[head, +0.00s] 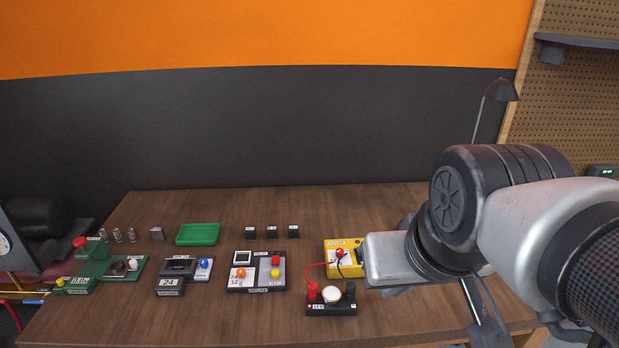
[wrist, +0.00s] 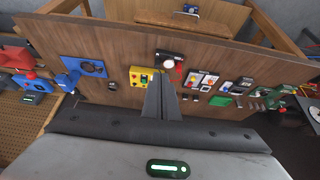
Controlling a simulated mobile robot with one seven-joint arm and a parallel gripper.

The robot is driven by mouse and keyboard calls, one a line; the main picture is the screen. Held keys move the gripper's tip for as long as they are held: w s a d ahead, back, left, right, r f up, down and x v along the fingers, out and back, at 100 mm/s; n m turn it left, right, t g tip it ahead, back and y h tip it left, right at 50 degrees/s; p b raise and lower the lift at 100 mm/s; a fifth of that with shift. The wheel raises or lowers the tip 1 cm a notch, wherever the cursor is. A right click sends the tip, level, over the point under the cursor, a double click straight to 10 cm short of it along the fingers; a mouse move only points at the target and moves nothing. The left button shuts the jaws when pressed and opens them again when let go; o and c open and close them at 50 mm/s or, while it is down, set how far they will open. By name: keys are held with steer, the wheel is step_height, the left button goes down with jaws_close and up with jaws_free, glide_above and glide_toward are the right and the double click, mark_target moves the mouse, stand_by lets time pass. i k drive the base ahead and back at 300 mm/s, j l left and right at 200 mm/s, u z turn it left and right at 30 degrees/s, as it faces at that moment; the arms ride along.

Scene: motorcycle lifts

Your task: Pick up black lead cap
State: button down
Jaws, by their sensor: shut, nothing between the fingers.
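A black base (head: 330,309) at the table's front middle bears a round white button, a red cap (head: 312,292) on its left and a black cap (head: 351,291) on its right, which I take for the black lead cap. The base also shows in the wrist view (wrist: 176,54), just beyond my fingertips; the black cap is not clear there. My gripper (wrist: 164,78) is shut and empty, with its fingers together. In the head view my wrist hides the fingers, to the right of the base. A yellow box (head: 333,245) with red and black leads stands behind the base.
A row of devices stands to the left: a grey-white panel (head: 257,287), a small display unit (head: 170,285) and a green machine (head: 94,269). A green tray (head: 198,235) and several small black blocks (head: 272,232) lie behind. The table's front left is clear.

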mark_target(349, 296)
steer(key=j+z, duration=0.3)
steer(key=k+j+z, duration=0.15)
steer(key=j+z, duration=0.15)
steer(key=j, duration=0.2)
steer(key=k+j+z, duration=0.15)
steer(key=j+z, duration=0.15)
steer(key=k+j+z, duration=0.3)
steer(key=i+j, duration=0.1)
